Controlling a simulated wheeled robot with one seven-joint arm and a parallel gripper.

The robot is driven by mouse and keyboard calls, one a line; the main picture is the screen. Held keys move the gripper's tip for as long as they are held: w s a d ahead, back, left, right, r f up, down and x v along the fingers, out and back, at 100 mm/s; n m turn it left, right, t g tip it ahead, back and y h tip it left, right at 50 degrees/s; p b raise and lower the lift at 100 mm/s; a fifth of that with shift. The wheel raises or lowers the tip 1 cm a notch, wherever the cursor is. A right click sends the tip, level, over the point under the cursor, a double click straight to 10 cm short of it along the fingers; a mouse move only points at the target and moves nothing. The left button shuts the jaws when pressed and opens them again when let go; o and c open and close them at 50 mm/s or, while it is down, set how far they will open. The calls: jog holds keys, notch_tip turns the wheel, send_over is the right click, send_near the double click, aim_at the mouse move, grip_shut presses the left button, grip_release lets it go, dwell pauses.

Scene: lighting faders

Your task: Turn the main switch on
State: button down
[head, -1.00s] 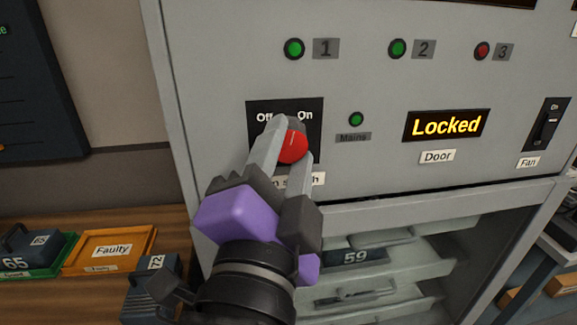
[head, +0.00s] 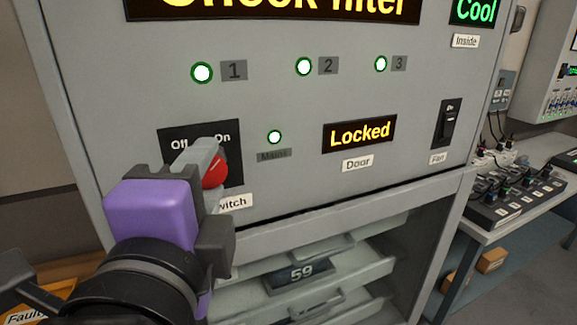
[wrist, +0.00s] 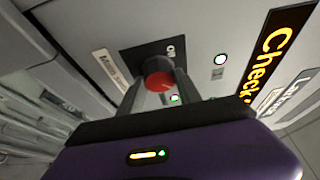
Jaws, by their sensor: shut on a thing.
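The main switch is a red round knob (head: 214,172) on a black plate (head: 234,140) marked Off and On, low on the left of the grey cabinet front. My gripper (head: 208,160) is at the knob, its fingers closed on either side of it. The wrist view shows the red knob (wrist: 158,76) between the two fingers, close to the panel. The knob's pointer cannot be read clearly. In the head view the fingers hide part of the knob and of the label below. The Mains lamp (head: 274,137) right of the plate glows bright whitish green.
Lamps 1 (head: 202,72), 2 (head: 304,66) and 3 (head: 381,63) glow whitish green. The Door display (head: 359,133) reads Locked. A Fan rocker switch (head: 447,124) is at right. Below is an open bay with drawers (head: 330,275). A side table (head: 530,205) stands at right.

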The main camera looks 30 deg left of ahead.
dwell(0.3)
jog(key=c, duration=0.8)
grip_release()
jog(key=b+v, duration=0.1)
jog(key=v, duration=0.6)
jog(key=shift+s+d, duration=0.15)
jog(key=shift+s, duration=0.2)
